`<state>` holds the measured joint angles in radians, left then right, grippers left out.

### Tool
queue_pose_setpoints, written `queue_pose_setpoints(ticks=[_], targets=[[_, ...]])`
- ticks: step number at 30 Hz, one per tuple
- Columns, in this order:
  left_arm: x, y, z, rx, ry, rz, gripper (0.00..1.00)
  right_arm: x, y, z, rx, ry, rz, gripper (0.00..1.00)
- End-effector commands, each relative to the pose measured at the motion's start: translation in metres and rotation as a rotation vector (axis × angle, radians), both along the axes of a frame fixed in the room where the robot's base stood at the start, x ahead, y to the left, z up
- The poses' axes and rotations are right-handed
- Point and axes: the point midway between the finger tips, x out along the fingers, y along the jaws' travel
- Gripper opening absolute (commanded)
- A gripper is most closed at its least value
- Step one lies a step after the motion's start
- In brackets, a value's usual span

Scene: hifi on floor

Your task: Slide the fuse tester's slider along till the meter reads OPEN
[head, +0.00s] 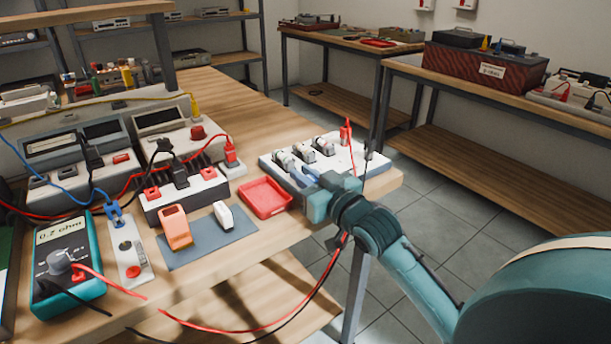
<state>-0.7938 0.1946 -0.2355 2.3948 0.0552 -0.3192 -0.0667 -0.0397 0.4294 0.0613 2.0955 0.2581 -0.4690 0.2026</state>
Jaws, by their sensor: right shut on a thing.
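The fuse tester (362,160) is a long white box near the bench's right end, with several dark and white fittings along its top and a red plug at its far end. My right gripper (297,171) is at its near left end, with its fingers shut on the slider, which they mostly hide. The meter (66,262) is a teal handheld unit at the lower left; its display reads 0.2 ohm, and a grey knob sits below. My left gripper is not in view.
A red tray (265,197) lies left of the tester. A blue-grey mat (205,243) holds an orange clip piece (176,228) and a white piece (223,216). Red and black leads hang over the bench's front edge. Bench instruments (75,150) crowd the back left.

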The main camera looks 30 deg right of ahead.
Motion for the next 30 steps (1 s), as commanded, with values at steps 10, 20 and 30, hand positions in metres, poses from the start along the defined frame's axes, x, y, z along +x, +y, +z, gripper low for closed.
queue_pose_setpoints(ticks=[10,20,30], targets=[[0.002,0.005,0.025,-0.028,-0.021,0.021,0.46,0.003,-0.034,0.003,-0.007,0.007,-0.002,0.00],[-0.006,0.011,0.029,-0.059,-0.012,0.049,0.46,0.004,-0.055,0.000,0.001,0.001,0.000,0.00],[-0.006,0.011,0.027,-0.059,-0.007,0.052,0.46,0.004,-0.055,0.000,0.000,0.001,0.000,0.31]])
